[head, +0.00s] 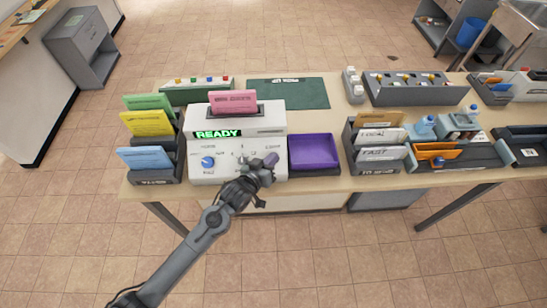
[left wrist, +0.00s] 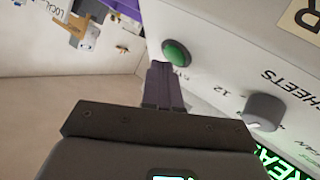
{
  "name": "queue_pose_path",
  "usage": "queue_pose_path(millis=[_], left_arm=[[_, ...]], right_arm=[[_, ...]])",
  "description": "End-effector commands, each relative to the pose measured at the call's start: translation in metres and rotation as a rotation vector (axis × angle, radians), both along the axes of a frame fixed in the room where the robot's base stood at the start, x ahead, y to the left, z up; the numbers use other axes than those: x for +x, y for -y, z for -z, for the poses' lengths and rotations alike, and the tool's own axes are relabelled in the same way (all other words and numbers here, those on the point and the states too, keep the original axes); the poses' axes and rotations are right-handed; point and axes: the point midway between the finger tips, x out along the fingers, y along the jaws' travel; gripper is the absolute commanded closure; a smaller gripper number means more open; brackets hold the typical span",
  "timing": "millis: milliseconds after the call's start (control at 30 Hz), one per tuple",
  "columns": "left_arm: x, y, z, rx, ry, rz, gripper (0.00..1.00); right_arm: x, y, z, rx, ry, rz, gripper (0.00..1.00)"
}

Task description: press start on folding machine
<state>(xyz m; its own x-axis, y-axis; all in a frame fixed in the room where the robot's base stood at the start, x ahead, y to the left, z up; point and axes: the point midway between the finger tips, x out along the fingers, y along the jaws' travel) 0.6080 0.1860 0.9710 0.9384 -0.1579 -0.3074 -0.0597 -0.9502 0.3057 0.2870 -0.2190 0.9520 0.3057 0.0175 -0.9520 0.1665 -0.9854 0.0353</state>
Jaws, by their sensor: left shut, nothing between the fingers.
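The white folding machine (head: 236,123) stands on the table with a lit green READY display (head: 217,133) and a blue knob (head: 208,162) on its front. A pink sheet (head: 233,101) stands in its top slot. My left gripper (head: 270,163) is shut and empty at the right part of the front panel. In the left wrist view its closed fingers (left wrist: 161,84) point toward a round green button (left wrist: 177,53), with the tips just beside it; I cannot tell whether they touch. The gripper hides that button in the head view. My right gripper is not in view.
A purple tray (head: 314,152) sits right of the machine, close to my gripper. Racks with colored envelopes (head: 147,123) stand at its left. A letter sorter (head: 379,138) stands further right. A grey knob (left wrist: 263,112) is near the fingers. The floor before the table is clear.

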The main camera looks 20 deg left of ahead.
Motion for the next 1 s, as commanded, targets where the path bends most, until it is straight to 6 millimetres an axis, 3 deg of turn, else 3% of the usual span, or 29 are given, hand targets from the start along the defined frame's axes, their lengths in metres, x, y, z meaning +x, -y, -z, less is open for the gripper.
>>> queue_pose_path(millis=[1000], left_arm=[[0.0038,-0.0016,0.006,0.0,0.0,0.0,1.0]], right_arm=[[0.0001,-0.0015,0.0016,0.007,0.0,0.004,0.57]])
